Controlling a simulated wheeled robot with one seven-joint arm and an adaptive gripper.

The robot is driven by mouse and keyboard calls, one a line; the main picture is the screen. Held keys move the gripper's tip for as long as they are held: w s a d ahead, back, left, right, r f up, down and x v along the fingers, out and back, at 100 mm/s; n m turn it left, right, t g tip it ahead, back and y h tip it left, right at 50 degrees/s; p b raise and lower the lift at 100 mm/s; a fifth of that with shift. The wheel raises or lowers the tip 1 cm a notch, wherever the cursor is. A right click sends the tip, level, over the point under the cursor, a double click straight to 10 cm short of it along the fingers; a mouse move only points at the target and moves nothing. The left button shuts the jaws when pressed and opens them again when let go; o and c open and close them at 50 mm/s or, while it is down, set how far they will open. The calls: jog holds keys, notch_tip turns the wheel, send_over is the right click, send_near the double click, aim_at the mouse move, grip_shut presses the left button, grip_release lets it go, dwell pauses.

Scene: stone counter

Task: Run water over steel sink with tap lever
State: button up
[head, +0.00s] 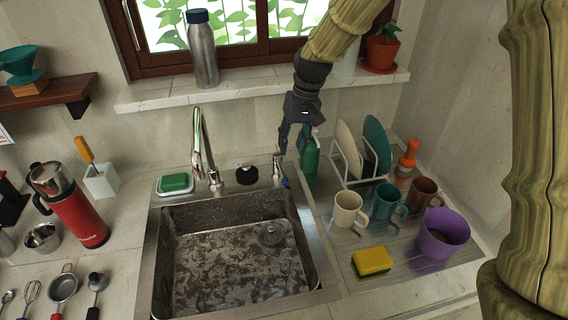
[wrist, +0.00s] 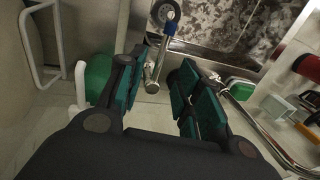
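The steel sink (head: 160,255) is set in the counter, its basin floor stained with brown patches. A drain fitting (head: 272,235) lies in it. The curved tap spout (head: 198,145) stands behind the basin, and no water stream shows. The tap lever (head: 278,168), a short metal stick with a blue end, stands at the sink's back right corner. My gripper (head: 300,128) is just above it, pointing down, fingers apart. In the wrist view the lever (wrist: 157,62) shows in the gap between the open, green-padded fingers (wrist: 153,80). I cannot tell whether either finger touches it.
A green bottle (head: 309,156) stands close to the right of my gripper. A plate rack (head: 352,165), cups (head: 348,208), a purple pot (head: 442,235) and a yellow sponge (head: 371,261) fill the right side. A black knob (head: 246,174) and green sponge (head: 174,182) sit behind the sink.

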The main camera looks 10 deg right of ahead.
aim_at(283, 171)
jog(key=f, duration=0.2)
jog(key=a+f+p, duration=0.1)
jog(key=f, duration=0.2)
jog(key=a+f, duration=0.1)
jog(key=f, duration=0.1)
jog(key=shift+f+p, duration=0.25)
jog(key=shift+p, duration=0.15)
jog(key=shift+a+f, duration=0.15)
jog(key=shift+f, duration=0.65)
jog(key=shift+c, duration=0.4)
grip_shut()
